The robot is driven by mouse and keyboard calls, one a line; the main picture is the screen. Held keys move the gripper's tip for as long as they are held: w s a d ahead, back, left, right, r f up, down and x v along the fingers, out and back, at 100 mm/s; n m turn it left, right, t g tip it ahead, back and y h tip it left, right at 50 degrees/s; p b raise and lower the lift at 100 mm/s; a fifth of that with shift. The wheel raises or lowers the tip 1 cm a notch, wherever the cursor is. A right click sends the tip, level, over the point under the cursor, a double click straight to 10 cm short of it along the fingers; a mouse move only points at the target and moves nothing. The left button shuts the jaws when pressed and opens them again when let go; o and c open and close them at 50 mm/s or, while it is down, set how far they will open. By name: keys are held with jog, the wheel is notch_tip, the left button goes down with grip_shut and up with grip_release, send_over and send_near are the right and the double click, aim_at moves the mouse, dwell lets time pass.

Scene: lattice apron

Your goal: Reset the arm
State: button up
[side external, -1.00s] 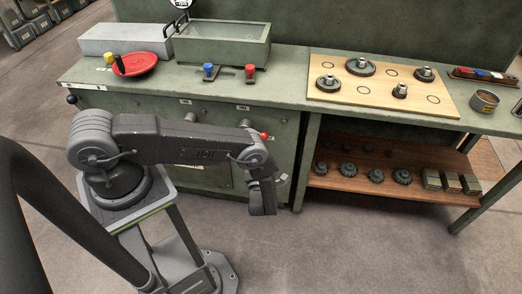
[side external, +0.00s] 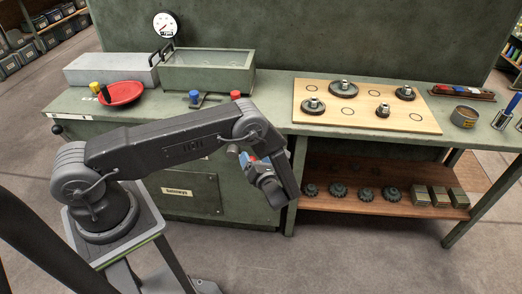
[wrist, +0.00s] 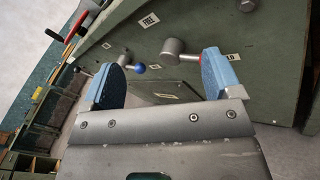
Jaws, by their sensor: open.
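My gripper (side external: 272,188) hangs in front of the green cabinet, below the bench edge, with the arm reaching right from its pedestal. In the wrist view the blue-padded fingers of my gripper (wrist: 164,72) stand wide apart with nothing held between them. Beyond the fingers is the cabinet front (wrist: 185,28). A lever with a blue ball (wrist: 140,69) shows between the fingers. Another lever with a grey cylindrical hub (wrist: 172,47) runs behind the right finger, which hides part of it. I cannot tell the exact gap between fingers and levers.
A lower shelf (side external: 400,206) carries gears and boxes. Open floor (side external: 345,262) lies in front.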

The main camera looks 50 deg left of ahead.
jog(key=s+d+r+n+g+h, duration=0.1)
jog(key=s+r+n+g+h, duration=0.25)
jog(key=r+n, duration=0.65)
jog(key=s+d+r+n+g+h, duration=0.1)
jog(key=s+r+n+g+h, duration=0.3)
jog(key=r, duration=1)
jog(key=s+d+r+n+t+h, duration=0.4)
jog(key=s+r+n, duration=0.2)
jog(key=s, duration=0.2)
jog(key=s+d+r+n+t+h, duration=0.4)
jog(key=s+d+r+n+h, duration=0.1)
jog(key=s+r+n, duration=0.2)
jog(key=shift+s+d+r, duration=0.15)
jog(key=shift+s+d, duration=0.1)
jog(key=shift+s, duration=0.55)
jog(key=shift+h, duration=0.25)
